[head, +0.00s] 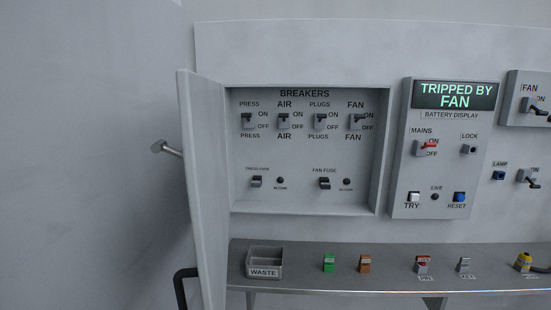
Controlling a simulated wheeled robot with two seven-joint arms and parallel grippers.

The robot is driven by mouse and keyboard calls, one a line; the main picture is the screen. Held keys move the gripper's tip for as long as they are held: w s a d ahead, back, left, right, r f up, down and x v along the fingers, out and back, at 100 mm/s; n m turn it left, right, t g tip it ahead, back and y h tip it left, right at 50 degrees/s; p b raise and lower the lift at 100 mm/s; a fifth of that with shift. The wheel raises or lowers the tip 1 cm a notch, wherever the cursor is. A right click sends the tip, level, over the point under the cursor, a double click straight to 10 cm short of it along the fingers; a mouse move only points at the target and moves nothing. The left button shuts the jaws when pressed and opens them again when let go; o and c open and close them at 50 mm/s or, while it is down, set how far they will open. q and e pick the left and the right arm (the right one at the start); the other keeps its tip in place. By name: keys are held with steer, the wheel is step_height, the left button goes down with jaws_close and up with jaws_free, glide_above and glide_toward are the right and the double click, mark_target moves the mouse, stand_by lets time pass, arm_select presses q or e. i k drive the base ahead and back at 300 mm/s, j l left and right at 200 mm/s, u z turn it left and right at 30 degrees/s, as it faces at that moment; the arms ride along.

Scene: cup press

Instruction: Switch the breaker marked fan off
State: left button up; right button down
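The breaker marked FAN (355,121) is the rightmost of the row of breakers in the open wall cabinet in the head view. Its dark lever appears to sit toward the ON label, though it is small. The other breakers, PRESS (247,121), AIR (283,121) and PLUGS (319,121), stand to its left with similar dark levers. A display (454,95) right of the cabinet reads "TRIPPED BY FAN". Neither of my grippers shows in the view.
The cabinet door (203,190) stands open on the left, its handle (165,148) sticking out. A shelf (390,278) below holds a WASTE bin (264,263), a green fuse (328,262), an orange fuse (365,263) and other small items. Space before the breakers is clear.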

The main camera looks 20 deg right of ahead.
mark_target(357, 117)
steer(key=z, duration=1.8)
